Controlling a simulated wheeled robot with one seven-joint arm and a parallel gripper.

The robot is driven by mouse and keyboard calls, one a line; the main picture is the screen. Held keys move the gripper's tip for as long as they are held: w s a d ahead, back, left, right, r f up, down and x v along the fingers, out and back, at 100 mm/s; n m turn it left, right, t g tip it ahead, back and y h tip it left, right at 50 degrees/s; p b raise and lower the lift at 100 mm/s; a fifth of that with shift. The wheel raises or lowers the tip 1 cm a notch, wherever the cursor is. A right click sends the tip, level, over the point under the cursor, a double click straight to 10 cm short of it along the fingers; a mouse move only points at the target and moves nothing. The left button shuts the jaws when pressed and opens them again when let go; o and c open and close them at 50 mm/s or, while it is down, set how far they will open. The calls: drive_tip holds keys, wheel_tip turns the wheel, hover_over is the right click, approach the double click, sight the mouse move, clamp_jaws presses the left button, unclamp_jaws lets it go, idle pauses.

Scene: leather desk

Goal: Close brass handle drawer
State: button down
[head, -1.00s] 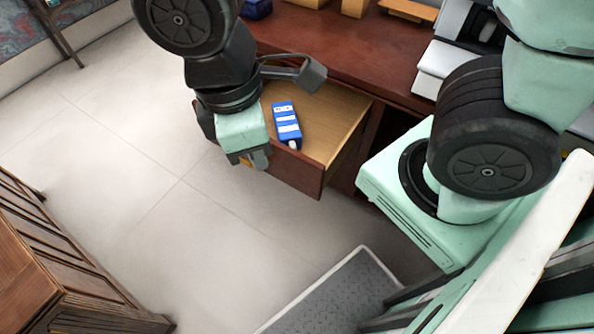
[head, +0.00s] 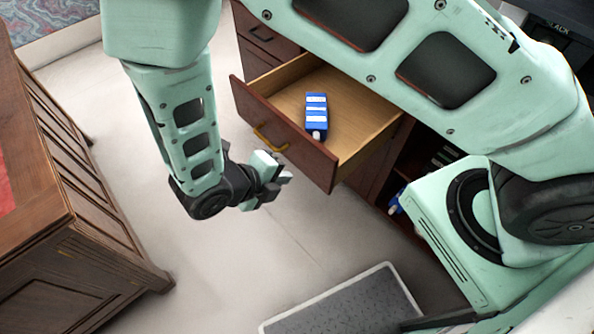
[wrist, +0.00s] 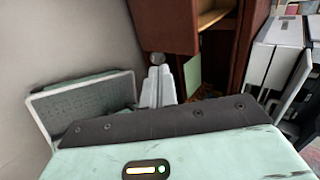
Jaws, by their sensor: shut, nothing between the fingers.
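The drawer (head: 305,158) with the brass handle (head: 268,139) is pulled out of the desk in the head view. Its dark red front faces the lower left and its pale wood inside shows. A blue and white bottle (head: 316,112) lies in it near the front. My gripper (head: 284,182) is shut and empty, just outside the drawer front, below the handle in the picture. It appears apart from the front and the handle. The drawer's handle cannot be made out in the wrist view, where my gripper's body fills the bottom.
A closed drawer (head: 262,38) is beside the open one. A wooden cabinet (head: 75,190) stands at the left, with pale floor (head: 245,245) between it and the desk. My arm crosses the upper right and hides part of the desk.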

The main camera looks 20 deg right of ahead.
sight(322, 165)
drive_tip(key=shift+w+d+r+p+x, duration=0.1)
drive_tip(key=shift+d+r+x, duration=0.25)
drive_tip(key=shift+x, duration=1.6)
drive_tip(key=shift+w+d+r+p+x, duration=0.1)
drive_tip(key=shift+d+r+x, duration=0.2)
drive_tip(key=shift+x, duration=1.65)
drive_tip(key=shift+w+d+r+p+x, duration=0.1)
drive_tip(key=shift+d+r+x, duration=0.25)
drive_tip(key=shift+x, duration=1.6)
drive_tip(key=shift+a, duration=0.1)
